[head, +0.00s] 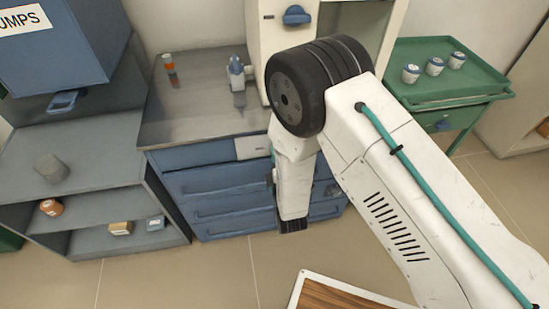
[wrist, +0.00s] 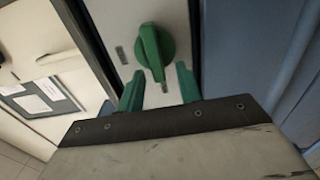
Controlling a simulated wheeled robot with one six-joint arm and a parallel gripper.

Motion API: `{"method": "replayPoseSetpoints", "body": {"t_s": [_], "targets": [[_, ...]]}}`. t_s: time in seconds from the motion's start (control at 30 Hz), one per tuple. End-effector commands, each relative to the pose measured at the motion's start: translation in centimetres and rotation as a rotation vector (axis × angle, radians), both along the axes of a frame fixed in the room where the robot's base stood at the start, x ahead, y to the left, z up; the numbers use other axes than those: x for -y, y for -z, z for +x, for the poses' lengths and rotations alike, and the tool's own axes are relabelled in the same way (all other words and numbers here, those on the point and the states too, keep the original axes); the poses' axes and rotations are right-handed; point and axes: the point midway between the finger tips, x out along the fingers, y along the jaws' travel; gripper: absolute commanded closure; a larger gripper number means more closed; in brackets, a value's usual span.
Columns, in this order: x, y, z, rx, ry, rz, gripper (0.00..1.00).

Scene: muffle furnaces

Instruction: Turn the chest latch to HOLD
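The green latch knob (wrist: 152,52) sits on a light grey plate (wrist: 178,20) in the wrist view. Its raised grip runs roughly up and down in the picture, tilted slightly. One small grey mark is left of it and another just below; I cannot read either. My gripper (wrist: 159,82) has two green fingers apart, with nothing between them. The fingertips are just below the knob in the picture, and contact cannot be made out. In the head view, my arm hides the knob; the blue drawer chest (head: 205,185) stands behind it.
A steel counter (head: 195,100) holds an orange-topped bottle (head: 168,62) and a grey-blue bottle (head: 236,72). A green cart (head: 455,90) with white jars stands right. Grey shelves (head: 100,180) stand left, under a blue box (head: 65,45). A wooden-topped surface (head: 335,294) is at the lower front.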

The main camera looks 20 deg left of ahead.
Motion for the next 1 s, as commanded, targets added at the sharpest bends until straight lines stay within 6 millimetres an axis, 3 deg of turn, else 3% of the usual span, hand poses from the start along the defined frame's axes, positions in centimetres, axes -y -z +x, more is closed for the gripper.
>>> {"method": "replayPoseSetpoints", "body": {"t_s": [0.23,0.63,1.0], "targets": [[0.4,0.0,-0.7,-0.001,0.0,0.001,0.65],[3.5,0.0,-6.0,-0.001,-0.002,-0.001,0.65],[4.1,0.0,-6.8,0.0,0.0,0.0,0.65]]}}
